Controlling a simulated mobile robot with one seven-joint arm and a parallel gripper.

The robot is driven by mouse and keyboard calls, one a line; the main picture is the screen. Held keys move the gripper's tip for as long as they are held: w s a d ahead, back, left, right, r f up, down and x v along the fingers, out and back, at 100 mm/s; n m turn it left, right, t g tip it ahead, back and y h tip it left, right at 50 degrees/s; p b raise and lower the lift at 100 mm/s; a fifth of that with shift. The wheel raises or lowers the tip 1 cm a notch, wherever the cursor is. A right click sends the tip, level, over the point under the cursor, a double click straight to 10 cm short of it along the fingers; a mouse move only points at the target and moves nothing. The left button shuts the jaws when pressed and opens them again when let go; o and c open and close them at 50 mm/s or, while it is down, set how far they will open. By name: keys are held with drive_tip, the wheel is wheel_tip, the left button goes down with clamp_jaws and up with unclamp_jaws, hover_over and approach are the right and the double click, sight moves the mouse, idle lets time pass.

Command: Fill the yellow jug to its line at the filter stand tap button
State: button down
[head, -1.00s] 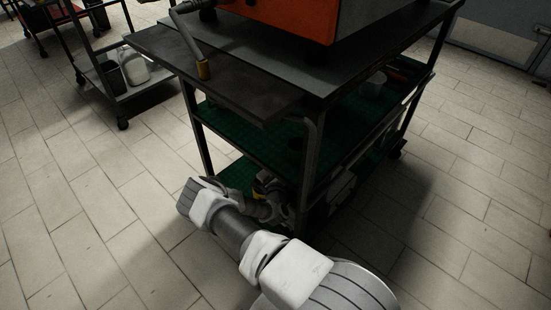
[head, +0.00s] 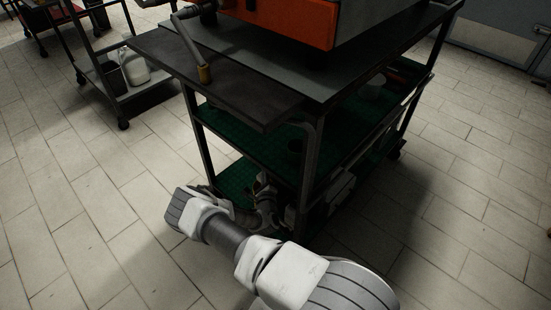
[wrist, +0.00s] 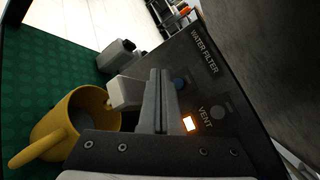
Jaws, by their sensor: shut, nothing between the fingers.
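The yellow jug (wrist: 62,128) stands on the green mat at the left of the wrist view, its handle toward the lower left. Part of its inside shows, but I cannot read the water level or line. A pale tap spout (wrist: 124,92) reaches over the jug's rim. The dark filter stand panel (wrist: 200,65) reads WATER FILTER. A blue button (wrist: 180,83) shows beside my fingers. My gripper (wrist: 160,78) is shut and empty, in front of the panel; I cannot tell if it touches the button. In the head view my wrist is at the cart's lowest shelf.
The cart's middle shelf (head: 245,135) and corner post (head: 310,165) are close to my arm. Another cart with a white jug (head: 134,68) stands back left.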

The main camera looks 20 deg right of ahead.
drive_tip(key=shift+s+a, duration=0.25)
drive_tip(key=shift+a, duration=0.3)
drive_tip(key=shift+s+a, duration=0.2)
drive_tip(key=shift+a, duration=0.35)
drive_tip(key=shift+s, duration=0.1)
